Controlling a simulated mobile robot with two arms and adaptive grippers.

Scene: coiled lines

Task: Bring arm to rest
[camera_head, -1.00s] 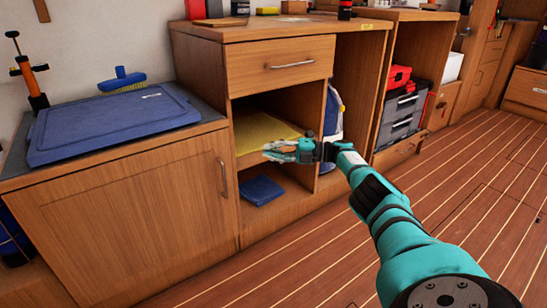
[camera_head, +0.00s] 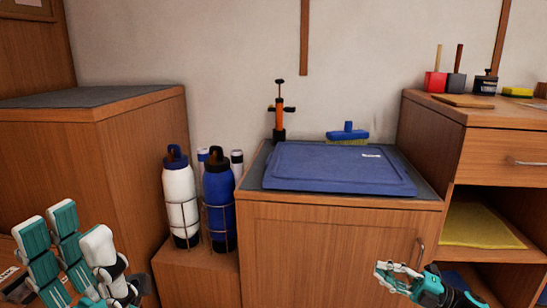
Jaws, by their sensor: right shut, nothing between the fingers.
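My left gripper (camera_head: 76,228) is at the lower left in the head view, large and close, its white and teal fingers pointing up. Its fingers stand apart with nothing between them; its lower part is cut off by the picture edge. My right gripper (camera_head: 384,276) is at the lower right, its teal arm coming in from the bottom right. It points left, shut and empty, in front of the right part of the cabinet door. Neither gripper visibly touches anything.
A low cabinet (camera_head: 320,255) bears a blue lid (camera_head: 335,168), a blue brush (camera_head: 347,132) and an orange pump (camera_head: 279,118). A white bottle (camera_head: 181,195) and a blue bottle (camera_head: 218,190) stand left of it. Open shelves with a yellow cloth (camera_head: 480,226) are at right.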

